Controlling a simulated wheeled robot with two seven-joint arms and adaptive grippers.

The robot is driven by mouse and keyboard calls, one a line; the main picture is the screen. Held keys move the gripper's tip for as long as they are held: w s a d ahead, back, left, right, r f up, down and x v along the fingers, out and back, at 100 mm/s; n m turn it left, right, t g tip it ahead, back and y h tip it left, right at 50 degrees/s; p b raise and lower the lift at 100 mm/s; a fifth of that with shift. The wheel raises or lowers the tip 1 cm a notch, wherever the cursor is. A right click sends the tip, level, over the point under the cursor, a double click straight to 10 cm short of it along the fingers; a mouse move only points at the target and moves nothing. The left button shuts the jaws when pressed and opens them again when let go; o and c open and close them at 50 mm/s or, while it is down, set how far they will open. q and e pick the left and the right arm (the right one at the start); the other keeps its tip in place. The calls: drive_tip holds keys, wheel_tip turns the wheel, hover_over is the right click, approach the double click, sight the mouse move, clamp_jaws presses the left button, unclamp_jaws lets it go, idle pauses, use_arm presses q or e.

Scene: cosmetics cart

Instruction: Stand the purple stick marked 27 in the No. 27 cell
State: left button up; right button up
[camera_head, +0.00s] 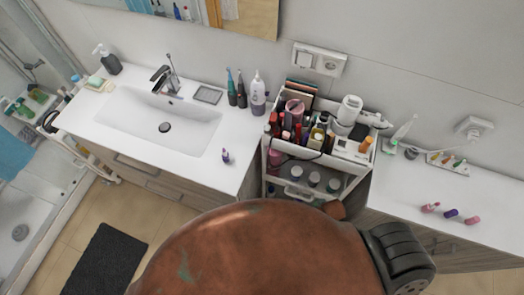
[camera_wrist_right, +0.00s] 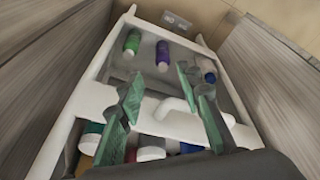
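A short purple stick (camera_head: 451,213) lies on the right counter between two pink ones; its marking is too small to read. Another small purple item (camera_head: 225,156) is on the sink counter's front edge, also unreadable. A small white tray (camera_head: 436,158) with several coloured sticks is at the back of the right counter; its cell numbers cannot be read. My right gripper (camera_wrist_right: 160,84) has green-padded fingers spread apart with nothing between them, over the cart's lower part in the right wrist view. My left gripper is not in view.
A white cart (camera_head: 269,163) full of cosmetics stands between the sink counter (camera_head: 110,133) and the right counter (camera_head: 400,183). In the right wrist view, a green bottle (camera_wrist_right: 132,42) and a purple bottle (camera_wrist_right: 162,55) are in the cart. My copper-coloured arm part blocks the head view's lower middle.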

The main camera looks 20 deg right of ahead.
drive_tip(key=w+a+r+t, duration=0.15)
drive_tip(key=w+r, duration=0.25)
drive_tip(key=r, duration=0.5)
drive_tip(key=n+t+y+p, duration=0.2)
drive_tip(key=n+t+y, duration=0.2)
drive_tip(key=n+y, duration=0.1)
approach(224, 151)
wheel_tip(224, 151, down, 4)
drive_tip(key=w, duration=0.3)
drive_tip(key=shift+g, duration=0.25)
drive_tip(key=x, duration=0.3)
drive_tip(key=a+x, duration=0.1)
drive_tip(key=x, duration=0.3)
drive_tip(key=shift+r, duration=0.1)
drive_tip(key=shift+c, duration=0.7)
clamp_jaws()
